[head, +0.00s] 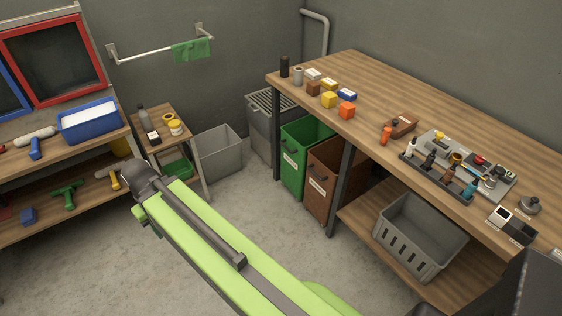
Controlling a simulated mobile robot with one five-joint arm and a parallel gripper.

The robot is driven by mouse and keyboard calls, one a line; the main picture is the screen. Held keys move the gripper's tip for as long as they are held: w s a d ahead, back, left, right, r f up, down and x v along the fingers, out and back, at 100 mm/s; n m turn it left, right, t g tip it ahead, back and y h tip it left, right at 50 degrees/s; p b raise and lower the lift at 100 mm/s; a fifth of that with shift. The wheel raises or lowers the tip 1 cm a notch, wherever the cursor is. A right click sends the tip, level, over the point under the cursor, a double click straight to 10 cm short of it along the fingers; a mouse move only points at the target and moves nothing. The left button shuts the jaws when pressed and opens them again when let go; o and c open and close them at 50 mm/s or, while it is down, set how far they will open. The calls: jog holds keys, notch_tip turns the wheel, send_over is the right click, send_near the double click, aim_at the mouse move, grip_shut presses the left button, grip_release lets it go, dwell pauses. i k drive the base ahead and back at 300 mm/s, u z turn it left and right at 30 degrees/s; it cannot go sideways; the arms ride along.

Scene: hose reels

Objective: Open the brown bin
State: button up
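The brown bin (319,196) stands under the wooden workbench, right of centre in the head view. Its front faces left, with a dark handle and a pale label low down. The bench top and a dark bench leg hide part of its upper and right side. How far it is pulled or tilted out is hard to tell. My lime-green arm reaches from the bottom centre up to the left and ends in a dark joint, left of the bin and apart from it. My gripper does not show.
A green bin (293,168) stands just left of the brown one. A grey bin (219,154) stands near the wall. The workbench (385,95) carries blocks, bottles and tools. A grey crate (410,258) sits on its lower shelf. Concrete floor (265,220) is clear before the bins.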

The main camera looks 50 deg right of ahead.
aim_at(324, 160)
jog(key=z, duration=0.2)
jog(key=i, duration=1.7)
jog(key=z, duration=0.8)
jog(key=k, duration=0.85)
jog(key=z, duration=0.1)
jog(key=i, duration=0.9)
jog(key=u, duration=0.05)
